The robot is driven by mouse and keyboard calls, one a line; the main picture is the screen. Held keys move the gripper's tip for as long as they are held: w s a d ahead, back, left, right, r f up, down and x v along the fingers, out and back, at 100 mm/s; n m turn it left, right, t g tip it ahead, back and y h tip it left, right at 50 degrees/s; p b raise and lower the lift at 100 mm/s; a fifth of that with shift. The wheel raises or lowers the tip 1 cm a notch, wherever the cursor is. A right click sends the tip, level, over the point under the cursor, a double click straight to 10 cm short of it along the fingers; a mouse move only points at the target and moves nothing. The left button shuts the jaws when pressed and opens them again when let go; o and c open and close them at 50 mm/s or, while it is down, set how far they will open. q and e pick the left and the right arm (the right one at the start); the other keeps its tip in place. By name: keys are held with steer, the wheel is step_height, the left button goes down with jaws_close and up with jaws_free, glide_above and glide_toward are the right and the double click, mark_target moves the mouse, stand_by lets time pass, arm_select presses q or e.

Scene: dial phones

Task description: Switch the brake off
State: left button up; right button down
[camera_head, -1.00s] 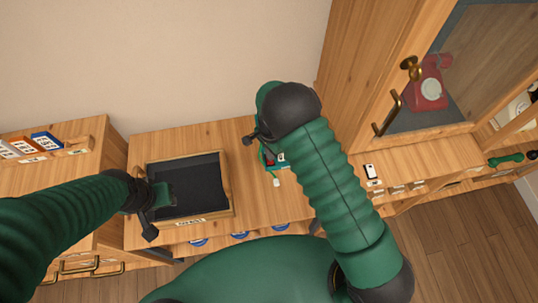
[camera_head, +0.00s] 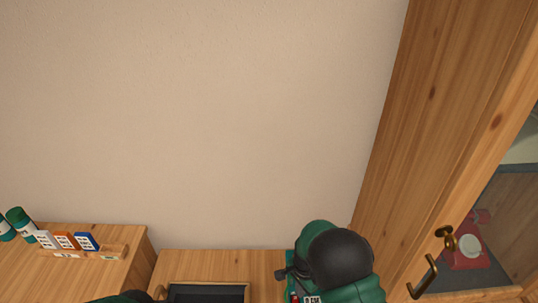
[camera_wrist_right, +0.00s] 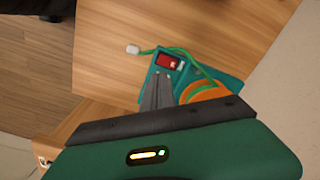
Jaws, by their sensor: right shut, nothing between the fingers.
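A teal device (camera_wrist_right: 190,75) with a red switch (camera_wrist_right: 168,62), an orange round part (camera_wrist_right: 208,93) and a green cord sits on the wooden top in the right wrist view. I cannot tell how the switch is set. My right gripper (camera_wrist_right: 160,84) is shut and empty, its dark fingers pointing at the device just below the switch; I cannot tell whether they touch. In the head view my right arm hides most of the device, and a bit of it (camera_head: 309,298) shows at the bottom edge. Of my left arm only a dark green sliver shows at the bottom.
A black-lined tray (camera_head: 207,287) lies left of the right arm. A rack of small cards (camera_head: 70,241) stands on the left cabinet. A tall wooden cabinet (camera_head: 440,130) with a brass handle and a red telephone (camera_head: 466,244) behind its door is close on the right.

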steer(key=s+d+r+n+t, duration=0.1)
steer(key=s+d+r+n, duration=0.2)
steer(key=s+r+n, duration=0.3)
steer(key=s+d+r+n+t, duration=0.1)
steer(key=s+d+r+n, duration=0.2)
steer(key=s+r, duration=0.7)
steer(key=shift+r+n, duration=0.3)
steer(key=shift+n, duration=1.1)
arm_select(q)
steer(key=shift+s, duration=0.1)
arm_select(e)
steer(key=shift+d, duration=0.1)
